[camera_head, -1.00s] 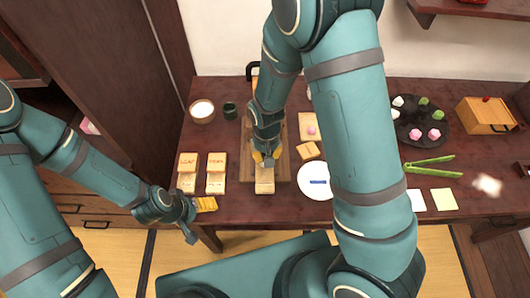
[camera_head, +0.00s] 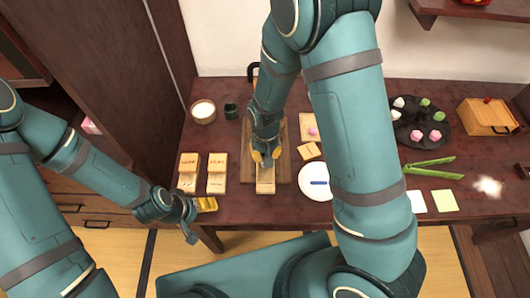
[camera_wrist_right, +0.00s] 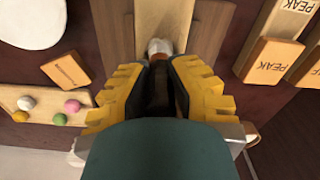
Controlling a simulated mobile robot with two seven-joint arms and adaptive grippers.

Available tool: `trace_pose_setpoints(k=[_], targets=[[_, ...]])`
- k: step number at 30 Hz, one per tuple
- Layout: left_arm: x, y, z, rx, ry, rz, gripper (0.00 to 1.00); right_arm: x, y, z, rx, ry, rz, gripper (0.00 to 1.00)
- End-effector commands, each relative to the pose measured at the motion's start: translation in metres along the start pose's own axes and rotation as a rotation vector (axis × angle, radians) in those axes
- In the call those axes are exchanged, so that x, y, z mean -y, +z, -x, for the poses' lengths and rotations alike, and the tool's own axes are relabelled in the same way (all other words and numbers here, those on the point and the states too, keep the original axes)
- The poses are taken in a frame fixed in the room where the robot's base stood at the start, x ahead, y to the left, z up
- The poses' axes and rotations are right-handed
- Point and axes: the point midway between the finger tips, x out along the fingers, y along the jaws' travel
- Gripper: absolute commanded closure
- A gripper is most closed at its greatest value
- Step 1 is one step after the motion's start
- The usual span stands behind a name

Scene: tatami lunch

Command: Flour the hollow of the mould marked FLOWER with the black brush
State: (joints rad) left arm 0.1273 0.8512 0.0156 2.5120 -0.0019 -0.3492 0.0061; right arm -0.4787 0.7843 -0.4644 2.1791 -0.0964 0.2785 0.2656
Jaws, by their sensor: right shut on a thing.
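My right gripper (camera_head: 264,156) is shut on the black brush (camera_wrist_right: 158,85), whose white bristles (camera_wrist_right: 159,47) point away from the wrist. The bristles are at a pale wooden mould (camera_head: 265,187), which lies on a brown board (camera_head: 284,170). The mould also shows in the right wrist view (camera_wrist_right: 163,16). The fingers hide part of it, and I can read no FLOWER mark on it. I cannot tell whether the bristles touch its hollow. My left gripper (camera_head: 200,206) is low at the table's front left edge, with yellow pads showing; its opening is unclear.
Two pairs of pale labelled blocks, left (camera_head: 188,172) and right (camera_head: 217,172), stand left of the board. PEAK is legible on some in the wrist view (camera_wrist_right: 275,60).

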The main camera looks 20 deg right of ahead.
Motion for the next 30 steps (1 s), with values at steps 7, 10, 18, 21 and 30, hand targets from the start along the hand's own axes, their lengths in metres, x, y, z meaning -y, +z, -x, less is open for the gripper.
trace_pose_setpoints(k=[7,10,18,21,30], targets=[[-0.0006,-0.0002,0.0016,0.0,0.0,0.0,0.22,0.0014,0.0061,0.0009,0.002,0.0,0.0,1.0],[-0.0006,-0.0002,0.0016,0.0,0.0,0.0,0.22,0.0012,0.0064,0.0008,0.001,0.0,0.0,1.0],[-0.0005,-0.0002,0.0014,0.0,0.0,0.0,0.22,-0.0029,0.0038,0.0001,0.001,0.0,-0.001,1.0],[-0.0006,-0.0001,0.0014,0.0,0.0,0.0,0.22,-0.0034,0.0034,0.0,0.001,0.0,-0.001,1.0],[-0.0011,-0.0002,0.0029,0.0,0.0,0.0,0.22,0.0025,0.0018,0.0011,0.0,0.0,0.001,1.0]])
